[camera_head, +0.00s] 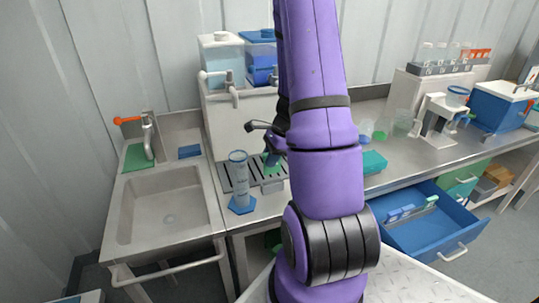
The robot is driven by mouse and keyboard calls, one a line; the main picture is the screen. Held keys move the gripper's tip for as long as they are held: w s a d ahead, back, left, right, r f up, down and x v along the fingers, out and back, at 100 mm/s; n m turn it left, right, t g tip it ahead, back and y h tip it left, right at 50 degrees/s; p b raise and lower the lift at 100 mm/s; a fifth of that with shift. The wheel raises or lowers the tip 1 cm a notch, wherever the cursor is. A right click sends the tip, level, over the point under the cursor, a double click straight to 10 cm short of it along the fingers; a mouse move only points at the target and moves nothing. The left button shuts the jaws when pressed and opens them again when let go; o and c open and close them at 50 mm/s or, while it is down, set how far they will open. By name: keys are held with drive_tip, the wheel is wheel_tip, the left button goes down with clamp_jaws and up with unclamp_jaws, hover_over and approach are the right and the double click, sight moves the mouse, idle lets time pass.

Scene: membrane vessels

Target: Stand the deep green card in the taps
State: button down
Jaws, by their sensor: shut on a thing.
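My gripper (271,151) is partly hidden behind my purple arm, low in front of the white tap stand. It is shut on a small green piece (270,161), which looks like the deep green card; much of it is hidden. It is over the grooved drip tray (231,181), near a small grey block (272,186); I cannot tell if it touches either. The taps (232,92) stick out from the stand (222,120), under a clear tank and a blue tank.
A clear cylinder with a blue foot (239,180) stands left of my gripper. The sink (168,207) is at left, with a green pad (139,157) behind it. An open blue drawer (425,232) holding cards juts out at right. A teal box (374,162) is on the bench.

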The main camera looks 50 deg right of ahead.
drive_tip(key=shift+f, duration=3.4)
drive_tip(key=shift+f, duration=0.25)
drive_tip(key=c, duration=0.9)
unclamp_jaws()
drive_tip(key=shift+c, duration=0.2)
drive_tip(key=v, duration=1)
drive_tip(key=shift+r, duration=0.35)
drive_tip(key=shift+d, duration=0.1)
